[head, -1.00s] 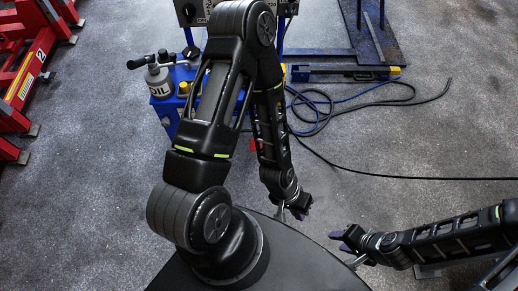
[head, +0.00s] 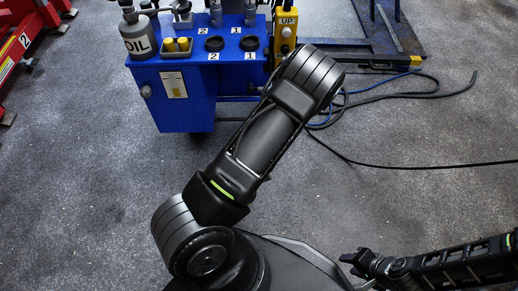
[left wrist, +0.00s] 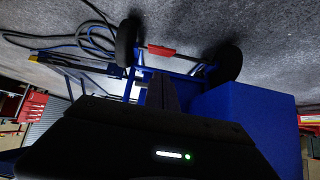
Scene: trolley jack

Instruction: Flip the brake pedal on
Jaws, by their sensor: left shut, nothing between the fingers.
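The red brake pedal (left wrist: 162,50) shows in the left wrist view on the blue frame, between two dark wheels. In the head view I cannot see the pedal. The blue trolley (head: 185,95) stands ahead of me in the head view, and its side (left wrist: 245,115) fills the right of the left wrist view. My left gripper (left wrist: 162,82) is shut and empty, apart from the pedal and just below it in that picture. In the head view my left gripper is hidden behind its arm. My right gripper (head: 356,262) is low at the right; its finger gap is unclear.
An oil can (head: 138,38) and a yellow UP control (head: 284,30) are on the trolley. Black and blue cables (head: 425,95) lie on the floor at the right. Red lift equipment (head: 25,45) stands far left.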

